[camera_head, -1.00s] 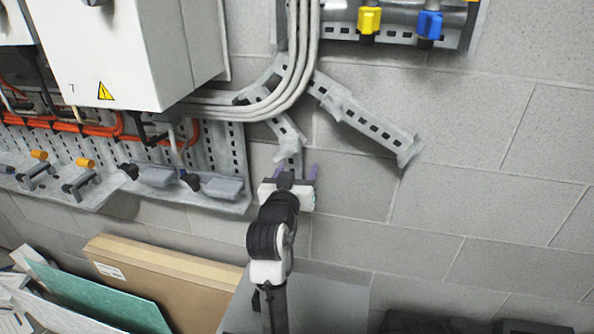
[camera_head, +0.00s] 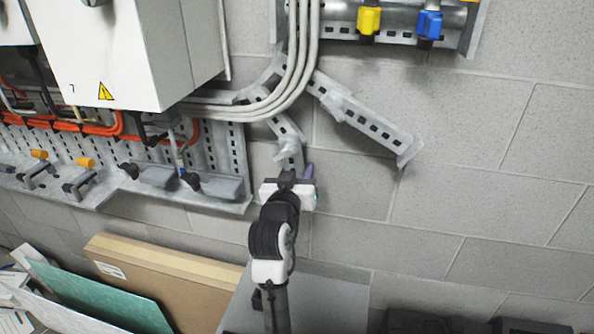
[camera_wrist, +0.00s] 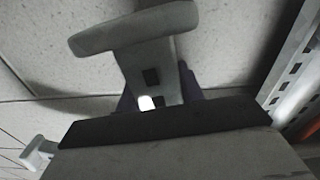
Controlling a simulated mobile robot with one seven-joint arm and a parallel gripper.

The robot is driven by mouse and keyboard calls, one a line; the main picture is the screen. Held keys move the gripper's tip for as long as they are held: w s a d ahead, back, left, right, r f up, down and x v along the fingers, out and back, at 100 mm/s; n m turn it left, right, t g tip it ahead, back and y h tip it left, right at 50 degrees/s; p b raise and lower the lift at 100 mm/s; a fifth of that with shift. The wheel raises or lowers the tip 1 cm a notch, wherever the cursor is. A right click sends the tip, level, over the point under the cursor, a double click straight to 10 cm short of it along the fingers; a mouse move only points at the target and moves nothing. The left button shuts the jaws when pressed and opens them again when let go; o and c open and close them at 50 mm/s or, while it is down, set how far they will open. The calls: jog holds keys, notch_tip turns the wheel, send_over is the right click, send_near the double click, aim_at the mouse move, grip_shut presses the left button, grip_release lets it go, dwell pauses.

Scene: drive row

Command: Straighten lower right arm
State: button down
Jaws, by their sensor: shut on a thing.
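A short grey slotted metal arm (camera_head: 284,130) hangs on the wall below the curved cables, bent partway down so its lower piece points nearly straight down. My gripper (camera_head: 293,171) is at its lower end, shut on it. In the wrist view the slotted arm (camera_wrist: 150,70) runs between the purple fingers of my gripper (camera_wrist: 158,92), with a crosswise rounded grey piece at its far end. A longer slotted arm (camera_head: 368,126) slopes down to the right from behind the cables, apart from my gripper. The fingers partly hide the held end.
A white cabinet (camera_head: 125,50) and a perforated panel with grey handles (camera_head: 215,186) stand to the left. Yellow (camera_head: 369,20) and blue (camera_head: 430,24) valve handles are at the top. Cardboard (camera_head: 165,280) leans at lower left. Wall at right is bare.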

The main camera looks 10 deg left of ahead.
jog(key=d+n+p, duration=0.1)
jog(key=p, duration=0.1)
jog(key=d+r+n+p, duration=0.1)
jog(key=n+p, duration=0.1)
jog(key=shift+d+n, duration=0.3)
jog(key=shift+d, duration=0.1)
jog(key=shift+d+r+n+p, duration=0.35)
jog(key=shift+d+n+p, duration=0.25)
jog(key=shift+n+p, duration=0.5)
jog(key=c, duration=0.9)
grip_release()
jog(key=shift+s, duration=0.1)
